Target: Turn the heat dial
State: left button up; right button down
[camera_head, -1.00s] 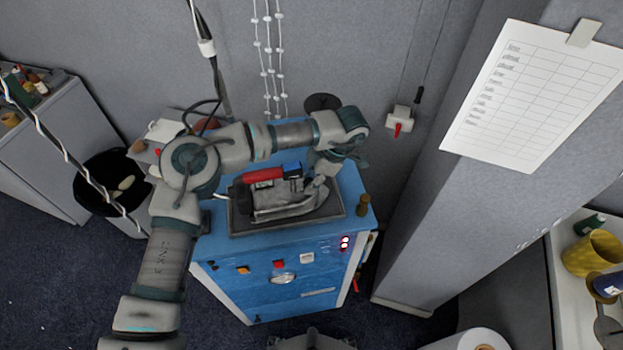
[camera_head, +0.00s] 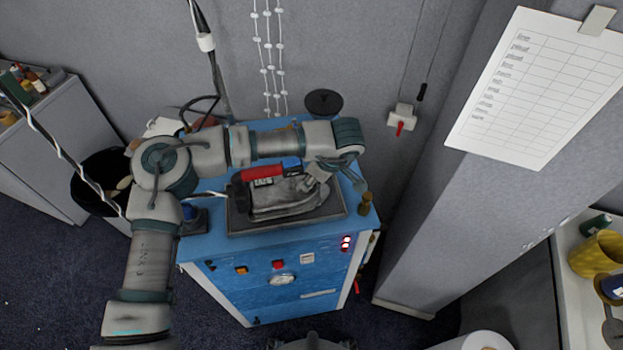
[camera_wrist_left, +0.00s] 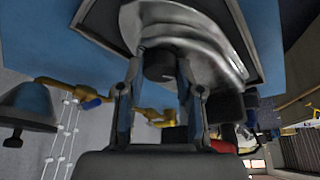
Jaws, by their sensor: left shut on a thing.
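A steam iron (camera_head: 285,195) with a red and blue handle (camera_head: 265,174) rests on a dark tray (camera_head: 240,224) on top of a blue cabinet. My left gripper (camera_head: 318,178) is low at the iron's right end; my arm partly hides its fingers. In the left wrist view, the iron's silvery body (camera_wrist_left: 205,25) fills the top. A dark round dial (camera_wrist_left: 158,66) sits against it between the two fingertips of my left gripper (camera_wrist_left: 160,60). The fingers are shut on the dial. Any marks on the dial are too small to read. My right gripper is not in view.
The blue cabinet (camera_head: 235,275) has coloured buttons, a gauge (camera_head: 282,280) and lit red lights (camera_head: 346,243) on its front. A small brass-coloured piece (camera_head: 365,204) stands at its right edge. A grey pillar (camera_head: 440,190) rises close on the right.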

pick_arm(q)
jog(key=shift+m+b, duration=0.3)
jog(key=shift+m, duration=0.6)
jog(key=shift+t+h, duration=0.3)
jog(key=o, duration=1.1)
jog(key=shift+o, duration=0.2)
jog(key=shift+s+d, duration=0.1)
jog(key=v, duration=1.2)
jog(key=shift+d, duration=0.15)
